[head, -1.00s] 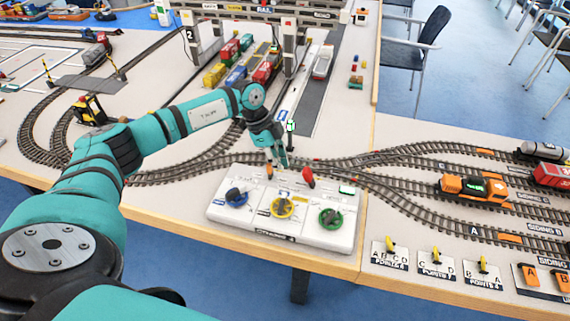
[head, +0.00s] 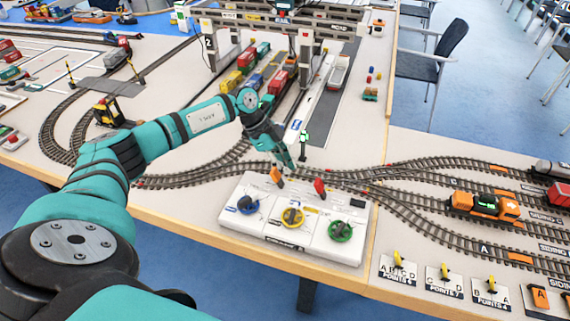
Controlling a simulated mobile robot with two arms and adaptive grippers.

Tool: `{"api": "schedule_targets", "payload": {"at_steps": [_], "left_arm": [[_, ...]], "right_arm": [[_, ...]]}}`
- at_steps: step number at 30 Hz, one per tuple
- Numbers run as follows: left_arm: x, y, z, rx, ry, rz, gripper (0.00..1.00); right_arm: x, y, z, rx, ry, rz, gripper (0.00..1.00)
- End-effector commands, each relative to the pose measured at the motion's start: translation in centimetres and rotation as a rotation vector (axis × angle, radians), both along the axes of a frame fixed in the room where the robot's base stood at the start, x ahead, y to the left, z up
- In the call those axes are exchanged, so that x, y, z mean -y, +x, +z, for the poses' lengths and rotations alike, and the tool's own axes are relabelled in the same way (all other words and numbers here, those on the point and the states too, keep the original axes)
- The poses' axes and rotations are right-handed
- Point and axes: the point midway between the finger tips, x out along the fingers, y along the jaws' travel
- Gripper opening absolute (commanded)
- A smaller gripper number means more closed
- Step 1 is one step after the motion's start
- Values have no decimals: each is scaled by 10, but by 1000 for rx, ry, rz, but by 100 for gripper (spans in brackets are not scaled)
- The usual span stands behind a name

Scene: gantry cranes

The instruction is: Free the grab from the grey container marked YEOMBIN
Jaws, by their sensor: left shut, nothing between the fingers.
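The gantry crane (head: 306,50) stands over the tracks at the back. Under it are several small containers, among them a yellow one (head: 231,81) and a red one (head: 277,81). I cannot make out the grab, nor a grey container with the mark YEOMBIN. The white control box (head: 296,243) lies near the table's front edge, with blue (head: 248,204), yellow (head: 292,217) and green (head: 340,231) knobs. My left gripper (head: 290,168) is shut and empty, by the orange lever; contact is unclear. My right gripper is out of view.
Curved tracks (head: 420,183) run behind and right of the box, with an orange locomotive (head: 484,206) on them. Several yellow points levers (head: 444,273) stand at the front right. Chairs (head: 445,55) stand beyond the table.

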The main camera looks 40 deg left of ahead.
Motion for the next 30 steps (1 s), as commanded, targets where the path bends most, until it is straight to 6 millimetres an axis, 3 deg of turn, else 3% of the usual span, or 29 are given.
{"api": "schedule_targets", "payload": {"at_steps": [11,24,30], "left_arm": [[-2,-1,4,-1,1,1,0],[-55,-18,62,-3,1,0,0],[-68,-24,73,-1,1,-2,0]], "right_arm": [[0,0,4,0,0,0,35],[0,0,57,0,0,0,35],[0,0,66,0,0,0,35]]}}
